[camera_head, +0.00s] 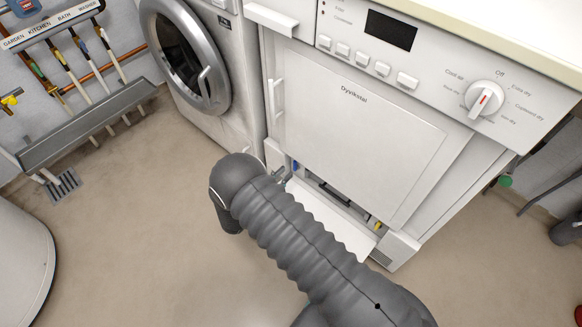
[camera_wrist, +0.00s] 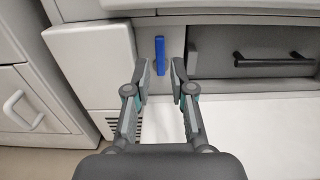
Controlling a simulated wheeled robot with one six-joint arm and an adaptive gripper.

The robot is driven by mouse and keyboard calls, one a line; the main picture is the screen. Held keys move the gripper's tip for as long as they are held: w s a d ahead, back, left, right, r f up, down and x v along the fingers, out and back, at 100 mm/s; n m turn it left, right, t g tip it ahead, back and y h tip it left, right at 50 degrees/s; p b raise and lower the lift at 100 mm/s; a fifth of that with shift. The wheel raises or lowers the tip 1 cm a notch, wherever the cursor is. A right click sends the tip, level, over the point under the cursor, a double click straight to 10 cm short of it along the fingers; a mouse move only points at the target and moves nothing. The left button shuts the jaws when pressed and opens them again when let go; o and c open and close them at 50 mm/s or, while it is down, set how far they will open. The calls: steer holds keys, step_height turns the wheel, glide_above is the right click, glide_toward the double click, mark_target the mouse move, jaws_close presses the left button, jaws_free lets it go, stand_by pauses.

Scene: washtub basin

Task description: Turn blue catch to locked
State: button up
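The blue catch (camera_wrist: 160,55) is a small upright blue lever on the grey panel behind the dryer's low front opening. In the wrist view it stands vertical, just beyond and between the fingertips. My gripper (camera_wrist: 161,75) is open and empty, its two fingers either side of the catch's line; I cannot tell whether they reach it in depth. In the head view the blue catch (camera_head: 295,166) shows as a tiny blue spot beside my gripper (camera_head: 282,174), which is mostly hidden by my arm. A yellow catch (camera_head: 378,226) shows at the opening's right end.
The dryer's white flap (camera_head: 330,217) is folded down below the opening. A dark drawer with a black handle (camera_wrist: 275,60) lies right of the catch. A white block (camera_wrist: 92,65) stands close on the left. The washing machine (camera_head: 195,65) is left of the dryer; floor in front is clear.

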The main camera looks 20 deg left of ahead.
mark_target(294, 166)
steer(key=shift+x, duration=2.1)
jaws_close()
